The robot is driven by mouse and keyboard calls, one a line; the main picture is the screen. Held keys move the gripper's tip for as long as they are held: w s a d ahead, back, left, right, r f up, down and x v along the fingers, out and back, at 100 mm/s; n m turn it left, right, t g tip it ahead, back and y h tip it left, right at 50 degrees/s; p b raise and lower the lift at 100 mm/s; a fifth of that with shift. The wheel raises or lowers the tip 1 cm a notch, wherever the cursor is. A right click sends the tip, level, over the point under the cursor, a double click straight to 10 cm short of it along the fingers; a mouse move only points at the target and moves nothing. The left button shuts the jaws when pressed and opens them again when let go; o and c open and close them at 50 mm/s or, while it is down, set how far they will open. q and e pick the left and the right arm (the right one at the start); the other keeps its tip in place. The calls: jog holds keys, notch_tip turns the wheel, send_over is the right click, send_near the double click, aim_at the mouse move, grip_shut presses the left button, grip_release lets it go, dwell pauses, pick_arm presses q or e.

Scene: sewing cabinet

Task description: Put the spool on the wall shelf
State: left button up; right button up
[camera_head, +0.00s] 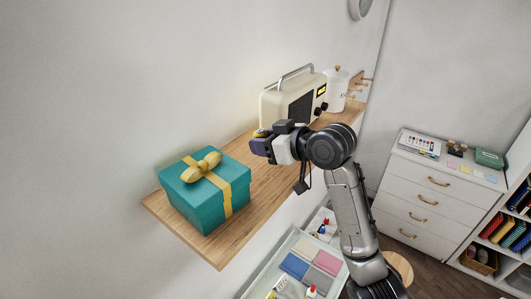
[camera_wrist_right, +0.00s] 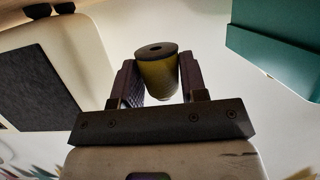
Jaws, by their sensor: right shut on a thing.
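The wall shelf (camera_head: 264,178) is a long wooden board along the wall in the head view. My right gripper (camera_head: 262,146) is over the board, between the teal gift box and the cream radio. It is shut on the spool (camera_wrist_right: 157,72), which is olive-yellow with a dark end and a hole in it. In the right wrist view the spool sits between the two fingers. In the head view my gripper hides most of the spool, and whether it touches the board cannot be told. My left gripper is not in view.
The teal gift box (camera_head: 200,204) with a yellow bow stands at the shelf's near end. The cream radio (camera_head: 284,106) and a white pot (camera_head: 337,90) stand farther back. Bare board shows between box and radio. An open drawer (camera_head: 258,284) with folded cloths lies below.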

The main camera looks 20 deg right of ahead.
aim_at(265, 169)
notch_tip(265, 169, down, 4)
jog(key=shift+f+p, duration=0.1)
jog(key=shift+p, duration=0.65)
jog(key=shift+f, duration=0.4)
jog(key=shift+f, duration=0.15)
jog(key=o, duration=0.9)
jog(key=shift+s, duration=0.1)
jog(key=b+v, duration=0.5)
jog(key=v, duration=0.7)
